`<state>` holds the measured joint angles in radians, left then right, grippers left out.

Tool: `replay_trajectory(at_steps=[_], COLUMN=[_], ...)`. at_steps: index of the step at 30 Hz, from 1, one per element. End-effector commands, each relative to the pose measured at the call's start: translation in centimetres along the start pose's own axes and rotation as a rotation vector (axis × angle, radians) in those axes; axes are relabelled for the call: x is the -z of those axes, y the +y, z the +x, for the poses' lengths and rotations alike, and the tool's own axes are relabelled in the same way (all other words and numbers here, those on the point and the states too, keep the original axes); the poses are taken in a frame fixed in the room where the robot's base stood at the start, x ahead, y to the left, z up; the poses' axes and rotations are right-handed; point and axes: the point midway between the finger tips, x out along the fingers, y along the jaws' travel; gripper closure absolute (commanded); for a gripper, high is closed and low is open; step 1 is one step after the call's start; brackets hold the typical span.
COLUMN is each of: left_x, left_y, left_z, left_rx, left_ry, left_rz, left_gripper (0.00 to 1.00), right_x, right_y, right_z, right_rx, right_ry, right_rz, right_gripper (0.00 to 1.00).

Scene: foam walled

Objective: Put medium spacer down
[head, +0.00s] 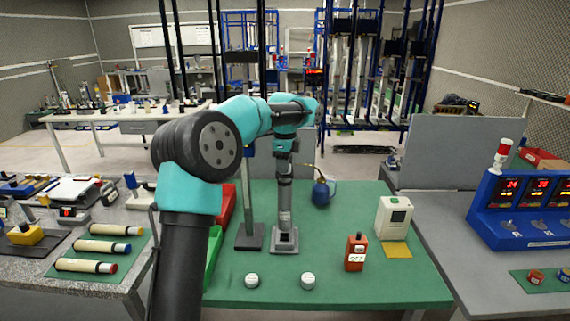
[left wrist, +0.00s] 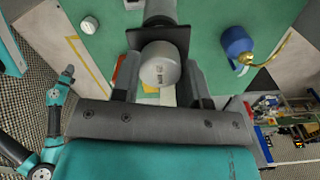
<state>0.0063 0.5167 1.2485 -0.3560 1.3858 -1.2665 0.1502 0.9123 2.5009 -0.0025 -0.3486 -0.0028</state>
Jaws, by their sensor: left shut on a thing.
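My left gripper (head: 284,172) points down over the green mat. In the left wrist view its two fingers (left wrist: 157,88) are shut on the medium spacer, a round grey metal piece (left wrist: 158,66) with a small dark mark on its end face. In the head view a light grey upright cylindrical part (head: 285,200) shows below the gripper. Under it is a grey square base (head: 284,243) with a dark front patch. Whether the spacer touches anything below is hidden. My right gripper is not in view.
A post on a dark base (head: 249,238) stands just left. An orange box (head: 356,252), a pale device (head: 393,220) and white round pieces (head: 251,281) (head: 307,281) stand nearby. The green mat (head: 400,290) is clear at front right.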

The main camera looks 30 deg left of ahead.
Motion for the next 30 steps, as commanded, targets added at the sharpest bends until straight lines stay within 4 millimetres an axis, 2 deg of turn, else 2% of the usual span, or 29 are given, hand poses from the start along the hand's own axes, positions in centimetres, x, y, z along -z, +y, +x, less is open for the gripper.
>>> replay_trajectory(at_steps=[3, 4, 11, 23, 30], left_x=[0.0, 0.0, 0.0, 0.0, 0.1], left_y=[0.0, 0.0, 0.0, 0.0, -0.1], left_z=[0.3, 0.3, 0.3, -0.3, -3.4], left_rx=[0.000, 0.000, 0.000, 0.001, 0.003], left_ry=[0.000, 0.000, 0.000, 0.000, 0.000], left_rz=[0.000, 0.000, 0.000, 0.000, 0.000], left_gripper=[0.84, 0.58, 0.36, 0.34, 0.34], right_x=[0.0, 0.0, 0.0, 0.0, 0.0], right_y=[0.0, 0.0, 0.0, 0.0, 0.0], right_z=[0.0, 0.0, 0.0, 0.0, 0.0], right_rx=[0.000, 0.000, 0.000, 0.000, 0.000], right_ry=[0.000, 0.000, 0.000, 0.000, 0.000], right_rz=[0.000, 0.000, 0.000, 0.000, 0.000], right_gripper=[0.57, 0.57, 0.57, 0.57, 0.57])
